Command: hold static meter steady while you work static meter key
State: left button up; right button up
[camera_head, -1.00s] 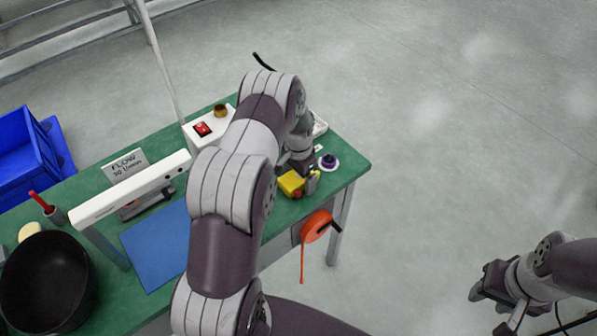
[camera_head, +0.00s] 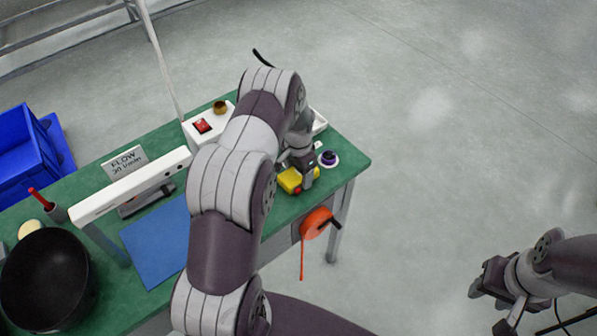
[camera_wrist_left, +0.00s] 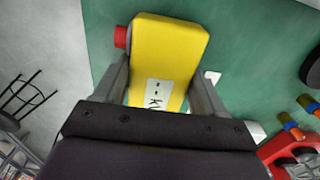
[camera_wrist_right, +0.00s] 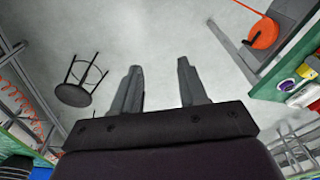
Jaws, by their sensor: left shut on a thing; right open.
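The static meter is a yellow block (camera_head: 290,180) near the right end of the green bench. In the left wrist view the static meter (camera_wrist_left: 168,50) has a white label reading "-.- kV". Its red key (camera_wrist_left: 120,37) sticks out of the left side, beyond the finger. My left gripper (camera_head: 303,178) is shut on the static meter, one finger on each side, as the left wrist view (camera_wrist_left: 162,75) shows. The meter's underside is hidden. My right gripper (camera_head: 474,291) is open and empty over the floor, away from the bench; its fingers (camera_wrist_right: 159,68) stand apart.
A purple-topped round thing (camera_head: 328,158) stands beside the meter. An orange reel (camera_head: 317,222) hangs on the bench's front edge. A white box with a red switch (camera_head: 202,126), a blue mat (camera_head: 160,244) and a black bowl (camera_head: 45,280) lie left. A stool (camera_wrist_right: 78,82) stands on the floor.

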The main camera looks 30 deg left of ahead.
grip_shut()
dwell(1.8)
